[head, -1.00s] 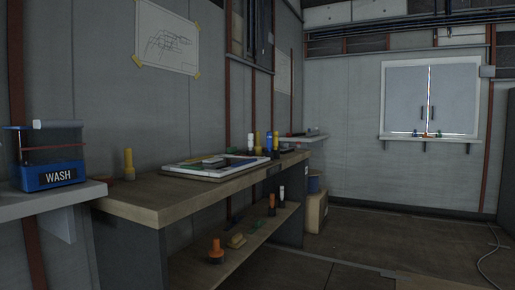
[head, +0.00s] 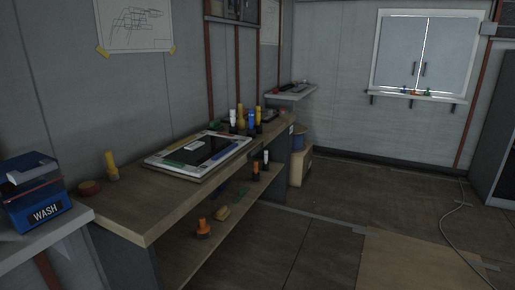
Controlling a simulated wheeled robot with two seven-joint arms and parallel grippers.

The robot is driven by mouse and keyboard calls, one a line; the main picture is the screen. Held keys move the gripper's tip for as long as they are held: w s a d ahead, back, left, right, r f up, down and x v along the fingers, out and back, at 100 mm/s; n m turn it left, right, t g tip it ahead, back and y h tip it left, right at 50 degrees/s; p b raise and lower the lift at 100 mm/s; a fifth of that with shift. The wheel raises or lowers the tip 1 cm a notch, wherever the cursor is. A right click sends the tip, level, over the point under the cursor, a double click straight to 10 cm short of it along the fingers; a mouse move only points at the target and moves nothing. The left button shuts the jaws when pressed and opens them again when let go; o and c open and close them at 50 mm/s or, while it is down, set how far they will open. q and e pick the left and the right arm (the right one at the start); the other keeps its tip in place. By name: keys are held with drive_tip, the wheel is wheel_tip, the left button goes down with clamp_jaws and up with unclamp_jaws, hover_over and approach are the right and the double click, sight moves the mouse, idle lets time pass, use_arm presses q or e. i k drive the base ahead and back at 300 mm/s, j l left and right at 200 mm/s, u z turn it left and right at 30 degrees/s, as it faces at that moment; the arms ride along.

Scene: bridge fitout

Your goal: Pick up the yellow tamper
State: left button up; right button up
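A yellow-handled upright tool with a dark base (head: 111,165) stands at the near left end of the wooden workbench (head: 146,218). It may be the yellow tamper, but it is too small to be sure. Other yellow upright items (head: 240,112) stand in a cluster at the bench's far end, beside a white one (head: 233,120) and a blue one (head: 252,122). Neither of my grippers is in view.
A board (head: 160,165) lies mid-bench, and a round reddish-brown item (head: 89,188) sits near the left end. A blue WASH box (head: 38,212) stands on a shelf at left. A cable (head: 447,215) lies on the floor at right. The floor before the bench looks clear.

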sight(240, 121)
drive_tip(key=i+l+z, duration=0.35)
drive_tip(key=i, duration=0.8)
drive_tip(key=i+j+z, duration=0.3)
drive_tip(key=i, duration=0.85)
drive_tip(key=i+l+u, duration=0.15)
drive_tip(key=i, duration=0.3)
drive_tip(key=i+l+u, duration=0.15)
drive_tip(key=i, duration=0.25)
drive_tip(key=i+l+u, duration=0.2)
drive_tip(key=i, duration=0.25)
